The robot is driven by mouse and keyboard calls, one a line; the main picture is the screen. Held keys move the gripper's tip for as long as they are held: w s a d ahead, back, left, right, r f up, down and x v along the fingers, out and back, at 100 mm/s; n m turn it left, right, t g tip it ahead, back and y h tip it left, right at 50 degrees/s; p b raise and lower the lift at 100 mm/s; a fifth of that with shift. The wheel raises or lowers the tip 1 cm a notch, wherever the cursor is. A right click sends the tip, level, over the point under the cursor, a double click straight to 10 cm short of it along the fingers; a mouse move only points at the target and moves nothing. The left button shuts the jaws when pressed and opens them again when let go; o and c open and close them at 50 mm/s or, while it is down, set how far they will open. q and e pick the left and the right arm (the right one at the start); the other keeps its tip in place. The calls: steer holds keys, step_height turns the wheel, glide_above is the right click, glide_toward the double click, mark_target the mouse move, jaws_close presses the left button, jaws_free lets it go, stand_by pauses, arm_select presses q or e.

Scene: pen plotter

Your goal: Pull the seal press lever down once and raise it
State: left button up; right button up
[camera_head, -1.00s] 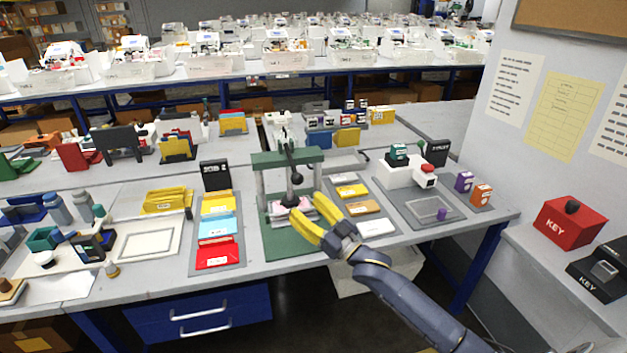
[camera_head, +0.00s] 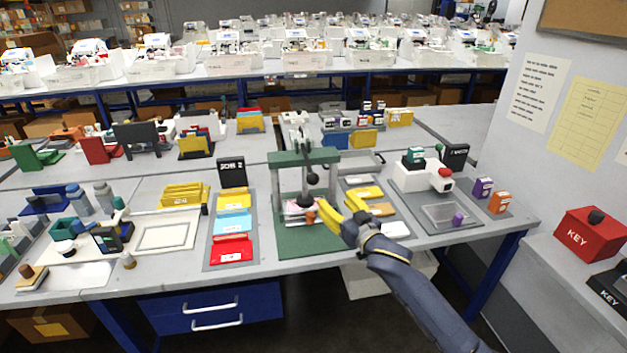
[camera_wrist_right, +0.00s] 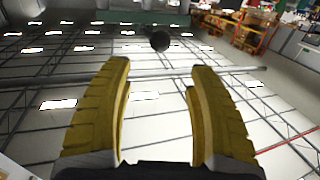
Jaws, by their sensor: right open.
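The seal press (camera_head: 288,159) is a green frame on grey posts over a green base, in the middle of the bench. Its dark lever ends in a black ball knob (camera_head: 312,178) in front of the frame's crossbar. My right gripper (camera_head: 338,208), with yellow fingers, is open and empty just right of and below the knob, apart from it. In the right wrist view, the knob (camera_wrist_right: 160,41) shows beyond the open fingertips, in line with the gap between them. A small orange piece (camera_head: 310,217) stands at the press base beside the fingers. My left gripper is not in view.
A white device with a red button (camera_head: 442,180) stands farther right.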

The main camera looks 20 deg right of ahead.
mark_target(316, 182)
steer(key=w+a, duration=0.1)
steer(key=w, duration=0.8)
steer(key=w+a, duration=0.1)
steer(key=w, duration=0.3)
steer(key=shift+w+a, duration=0.3)
steer(key=shift+w, duration=0.05)
steer(key=shift+c, duration=0.2)
jaws_close()
